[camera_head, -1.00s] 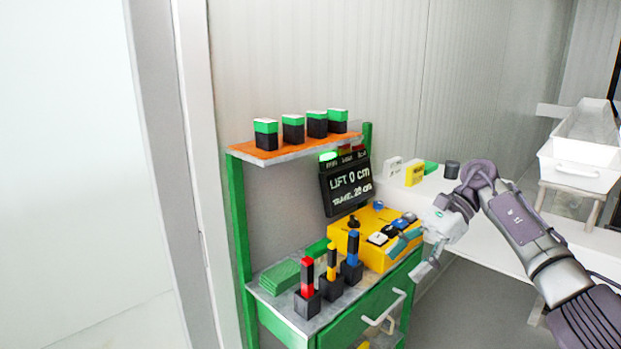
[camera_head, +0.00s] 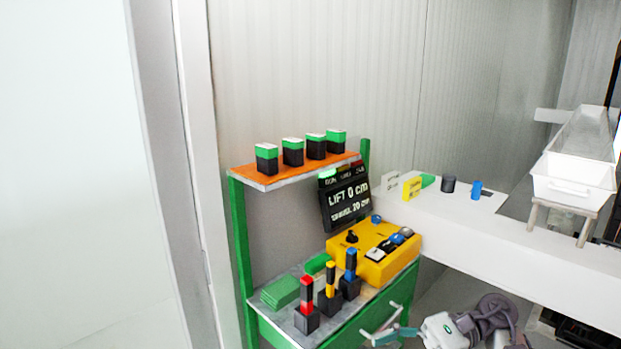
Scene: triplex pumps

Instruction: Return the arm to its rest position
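My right gripper (camera_head: 396,335) is low at the bottom edge of the head view, in front of the green cabinet's drawer handle (camera_head: 382,326). One teal finger shows; the rest is cut off by the frame, so its opening is unclear. Nothing is seen held in the visible part. My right arm's grey wrist links are folded low beside it, below the white counter. The yellow control box (camera_head: 368,262) with its knob and buttons stands clear of the gripper. The display (camera_head: 346,197) above it reads "LIFT 0 cm". My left gripper is not in view.
The green cabinet (camera_head: 370,322) carries red, yellow and blue levers (camera_head: 330,285) and a green block stack (camera_head: 280,291). Several green-black blocks stand on the orange shelf (camera_head: 270,177). A white counter (camera_head: 470,228) at right holds small items and, farther right, a white tray (camera_head: 572,186).

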